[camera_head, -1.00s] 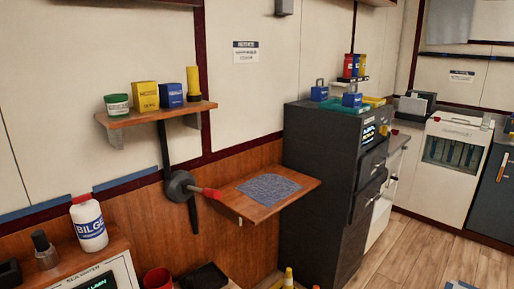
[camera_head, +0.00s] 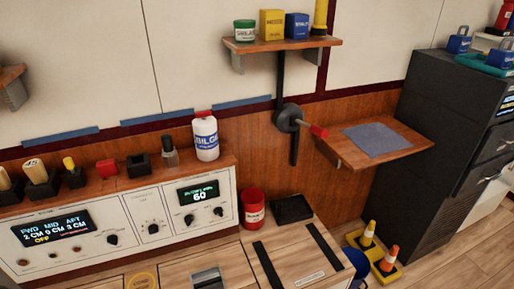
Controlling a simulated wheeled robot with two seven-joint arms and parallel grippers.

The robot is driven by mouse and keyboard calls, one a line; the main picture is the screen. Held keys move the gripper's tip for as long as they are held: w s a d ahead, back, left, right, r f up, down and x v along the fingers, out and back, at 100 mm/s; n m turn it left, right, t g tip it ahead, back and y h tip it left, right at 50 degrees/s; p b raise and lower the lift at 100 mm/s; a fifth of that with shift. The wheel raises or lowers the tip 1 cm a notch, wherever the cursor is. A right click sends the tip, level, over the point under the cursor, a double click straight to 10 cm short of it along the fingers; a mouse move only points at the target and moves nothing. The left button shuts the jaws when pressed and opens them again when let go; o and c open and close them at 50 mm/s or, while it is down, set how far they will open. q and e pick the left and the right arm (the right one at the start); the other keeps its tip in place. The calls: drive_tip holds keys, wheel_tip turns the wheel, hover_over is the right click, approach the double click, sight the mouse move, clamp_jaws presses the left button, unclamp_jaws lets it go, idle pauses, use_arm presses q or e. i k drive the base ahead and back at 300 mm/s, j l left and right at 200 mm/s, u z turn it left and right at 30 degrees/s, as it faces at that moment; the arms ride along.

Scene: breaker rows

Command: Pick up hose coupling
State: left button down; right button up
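I cannot make out anything that is clearly a hose coupling. Small items line the wooden ledge above the control panel: a yellow-topped piece in a black holder (camera_head: 72,173), a red block (camera_head: 107,168), a black holder (camera_head: 138,166) and a small dark-capped bottle (camera_head: 170,152). A white bottle with a blue label and red cap (camera_head: 206,137) stands at the ledge's right end. Neither of my grippers is in view.
A red can (camera_head: 252,208) and a black tray (camera_head: 291,209) sit on the lower wooden counter (camera_head: 229,260). A wall lever with a red handle (camera_head: 317,131) sticks out beside a fold-down shelf (camera_head: 408,143). Yellow-and-orange cones (camera_head: 388,260) stand lower right.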

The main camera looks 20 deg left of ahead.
sight(168, 149)
drive_tip(key=u, duration=1.8)
